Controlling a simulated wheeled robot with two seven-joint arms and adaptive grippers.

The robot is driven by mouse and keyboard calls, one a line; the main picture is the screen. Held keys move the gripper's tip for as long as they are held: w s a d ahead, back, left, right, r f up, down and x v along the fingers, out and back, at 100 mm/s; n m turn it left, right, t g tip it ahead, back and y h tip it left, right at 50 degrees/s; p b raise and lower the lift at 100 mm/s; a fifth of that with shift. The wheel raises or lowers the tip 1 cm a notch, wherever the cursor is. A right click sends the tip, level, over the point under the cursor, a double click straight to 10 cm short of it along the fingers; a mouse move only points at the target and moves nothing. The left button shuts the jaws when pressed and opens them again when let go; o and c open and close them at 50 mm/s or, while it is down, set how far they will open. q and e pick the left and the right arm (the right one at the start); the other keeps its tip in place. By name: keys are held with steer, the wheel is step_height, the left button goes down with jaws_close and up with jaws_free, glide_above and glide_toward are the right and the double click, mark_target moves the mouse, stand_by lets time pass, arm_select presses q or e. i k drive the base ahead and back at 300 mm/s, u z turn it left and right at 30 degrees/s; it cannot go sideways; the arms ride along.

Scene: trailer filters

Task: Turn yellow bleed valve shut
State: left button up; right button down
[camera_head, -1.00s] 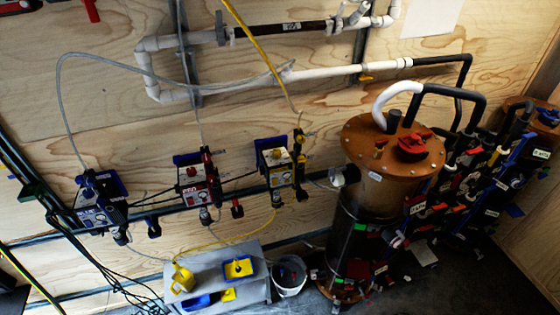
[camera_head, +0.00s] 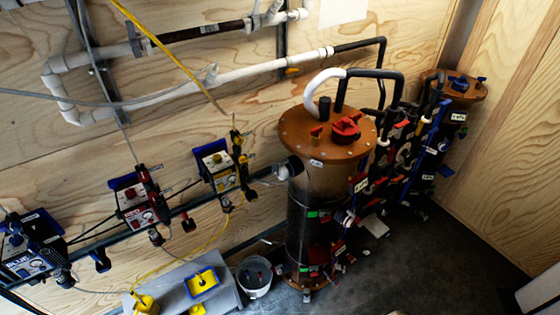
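The yellow-marked pump unit (camera_head: 218,165) is on the wall rail left of the tall brown-lidded filter tank (camera_head: 325,140). A small orange-yellow handle (camera_head: 293,72) also shows on the white pipe above. Neither of my grippers is in view.
A red pump unit (camera_head: 135,203) and a blue pump unit (camera_head: 30,245) are farther left on the rail. The floor (camera_head: 430,265) at the lower right is mostly clear.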

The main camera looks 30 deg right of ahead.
mark_target(243, 160)
steer(key=z, duration=1.05)
